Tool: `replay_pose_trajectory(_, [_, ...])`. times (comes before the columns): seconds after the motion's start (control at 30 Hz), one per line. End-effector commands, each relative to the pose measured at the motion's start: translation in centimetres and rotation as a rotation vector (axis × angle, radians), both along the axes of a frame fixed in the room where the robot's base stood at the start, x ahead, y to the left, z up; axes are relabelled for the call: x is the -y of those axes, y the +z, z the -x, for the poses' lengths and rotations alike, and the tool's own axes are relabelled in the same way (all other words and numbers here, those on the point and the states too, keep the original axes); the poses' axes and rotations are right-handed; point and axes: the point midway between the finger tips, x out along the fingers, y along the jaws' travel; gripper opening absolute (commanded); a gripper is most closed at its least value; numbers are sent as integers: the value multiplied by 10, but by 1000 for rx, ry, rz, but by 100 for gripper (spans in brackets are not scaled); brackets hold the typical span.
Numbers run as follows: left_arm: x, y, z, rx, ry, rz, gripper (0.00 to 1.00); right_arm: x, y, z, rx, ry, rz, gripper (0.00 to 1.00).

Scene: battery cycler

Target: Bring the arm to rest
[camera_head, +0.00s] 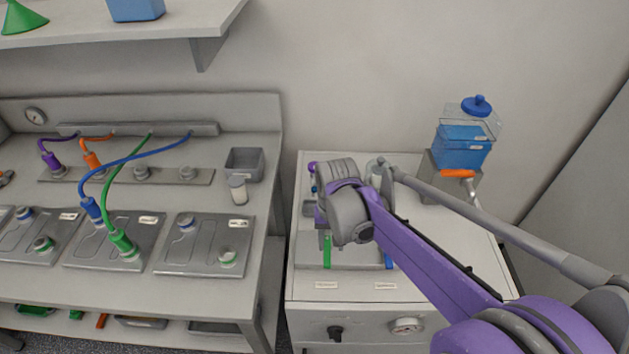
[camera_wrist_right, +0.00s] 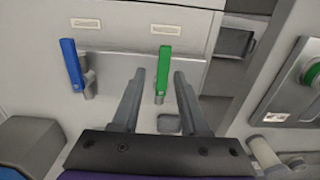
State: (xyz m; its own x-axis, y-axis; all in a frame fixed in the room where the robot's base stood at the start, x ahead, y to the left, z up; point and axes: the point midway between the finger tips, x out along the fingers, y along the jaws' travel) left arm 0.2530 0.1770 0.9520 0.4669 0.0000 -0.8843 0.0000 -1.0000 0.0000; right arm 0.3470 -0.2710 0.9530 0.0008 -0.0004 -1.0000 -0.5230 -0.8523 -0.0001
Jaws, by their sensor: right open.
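My right arm, purple and grey, reaches in from the lower right in the head view. Its gripper (camera_head: 323,238) is over the top of the white cabinet (camera_head: 440,240), mostly hidden by the wrist. In the right wrist view the gripper's two fingers (camera_wrist_right: 160,73) are apart. A green handle (camera_wrist_right: 162,75) appears in the space between them; I cannot tell whether they touch it. The green handle also shows in the head view (camera_head: 327,252). A blue handle (camera_wrist_right: 73,66) stands to its left in the wrist view. My left gripper is not in view.
A tank of blue liquid (camera_head: 465,143) with an orange-handled valve (camera_head: 457,174) stands at the cabinet's back right. A shelf (camera_head: 150,32) hangs above.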

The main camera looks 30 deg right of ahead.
Motion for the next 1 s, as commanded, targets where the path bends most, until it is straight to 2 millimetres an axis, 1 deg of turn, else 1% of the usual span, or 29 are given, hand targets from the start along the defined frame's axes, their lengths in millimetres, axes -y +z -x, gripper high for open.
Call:
replay_pose_trajectory(0.43, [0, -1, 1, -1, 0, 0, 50, 0, -1, 1, -1, 1, -1, 44])
replay_pose_trajectory(0.53, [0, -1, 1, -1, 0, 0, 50, -5, 1, 5, 14, 21, 4, 44])
replay_pose_trajectory(0.67, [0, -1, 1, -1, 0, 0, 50, -24, 6, 20, 83, 104, 21, 44])
replay_pose_trajectory(0.8, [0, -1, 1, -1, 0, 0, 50, -51, 10, 46, 205, 248, 54, 44])
replay_pose_trajectory(1.0, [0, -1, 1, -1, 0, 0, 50, -81, 5, 78, 370, 432, 101, 44])
